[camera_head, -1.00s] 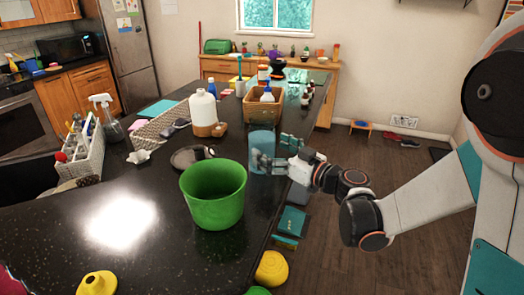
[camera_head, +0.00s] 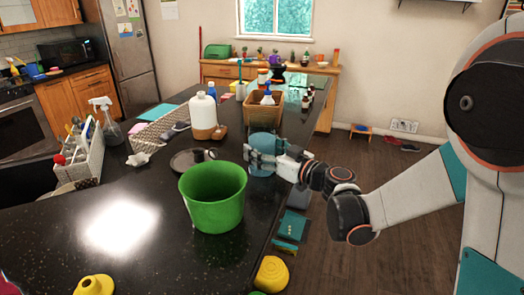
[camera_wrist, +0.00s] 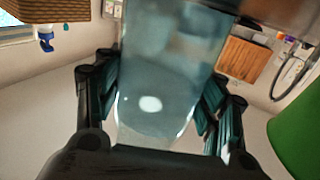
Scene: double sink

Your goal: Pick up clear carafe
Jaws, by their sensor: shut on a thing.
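The clear carafe (camera_head: 265,142) is a bluish see-through cylinder near the right edge of the dark counter, behind the green pot (camera_head: 213,197). My gripper (camera_head: 263,161) reaches it from the right, with its fingers closed around its lower part. In the wrist view, the carafe (camera_wrist: 165,75) fills the middle, between the dark teal finger pads of my gripper (camera_wrist: 160,105). I cannot tell whether the carafe's base is clear of the counter. The fingers hide part of its side.
A dark round lid (camera_head: 192,160) lies left of the carafe. The counter's right edge runs close by, with open floor (camera_head: 360,205) beyond.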

